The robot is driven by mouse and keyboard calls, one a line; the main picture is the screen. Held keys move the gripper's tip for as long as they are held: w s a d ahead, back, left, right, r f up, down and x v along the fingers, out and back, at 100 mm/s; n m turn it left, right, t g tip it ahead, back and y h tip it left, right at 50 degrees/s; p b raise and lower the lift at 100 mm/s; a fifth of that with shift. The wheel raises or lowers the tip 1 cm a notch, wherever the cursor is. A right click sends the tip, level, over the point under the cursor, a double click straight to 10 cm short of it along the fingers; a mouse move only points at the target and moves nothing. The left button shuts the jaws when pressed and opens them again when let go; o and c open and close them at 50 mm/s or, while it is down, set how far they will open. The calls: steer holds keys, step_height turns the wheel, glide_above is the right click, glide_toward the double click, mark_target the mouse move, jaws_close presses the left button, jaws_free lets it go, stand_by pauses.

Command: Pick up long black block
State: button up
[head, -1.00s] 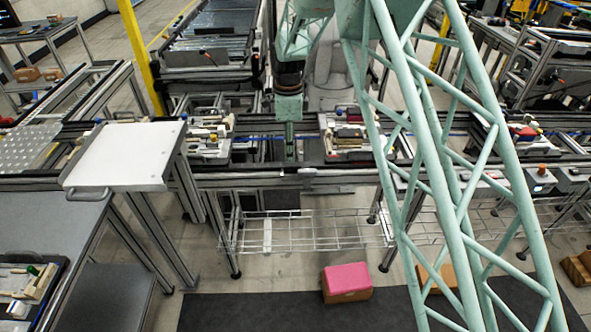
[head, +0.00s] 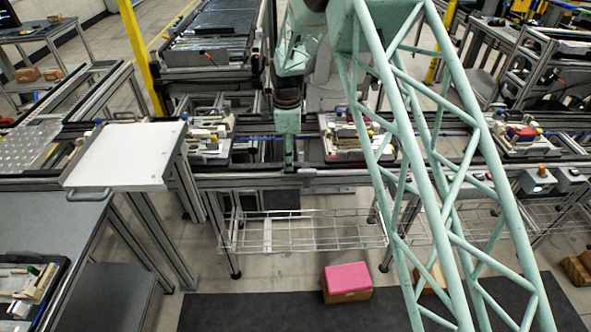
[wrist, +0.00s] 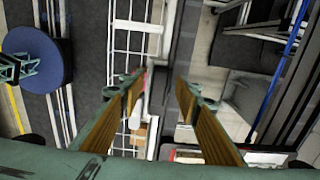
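My gripper (head: 288,160) hangs over the conveyor rails between two pallet trays in the head view. In the wrist view my gripper (wrist: 158,85) is open, with its two brown-padded fingers apart and nothing between them. The left tray (head: 207,157) holds several mixed blocks and parts. The right tray (head: 345,157) also holds mixed pieces, partly covered by my arm. I cannot make out a long black block for sure in either view; the pieces in the trays are too small to tell apart.
A white raised plate (head: 125,155) stands at left. A wire basket (head: 300,232) hangs below the rails. A pink-topped box (head: 347,281) is on the floor mat. Another tray (head: 525,145) is at right. In the wrist view a blue round disc (wrist: 38,60) shows at left.

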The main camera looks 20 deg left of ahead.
steer(key=shift+f, duration=1.1)
steer(key=c, duration=1)
